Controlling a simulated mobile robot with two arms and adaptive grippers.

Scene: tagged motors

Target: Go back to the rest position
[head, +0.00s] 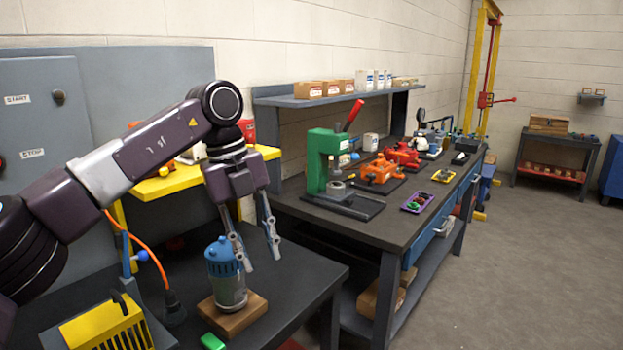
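My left gripper (263,264) hangs pointing down over the near dark table. Its two fingers are apart, with nothing visible between them. Just left of the fingers, a blue-capped cylinder with a clear lower part (225,258) stands upright on a wooden block (245,312). One finger appears very close to its cap; I cannot tell whether they touch. On the long workbench (395,222) stand an orange motor (379,172) and a red motor (402,156), with more small items behind them. My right gripper is not in view.
A green press (318,162) with a red lever stands on the workbench beside a purple tray (417,202). A yellow crate (105,328) and a green block (212,341) are at the near table's front. A yellow shelf (165,187) stands behind my arm. The floor at right is clear.

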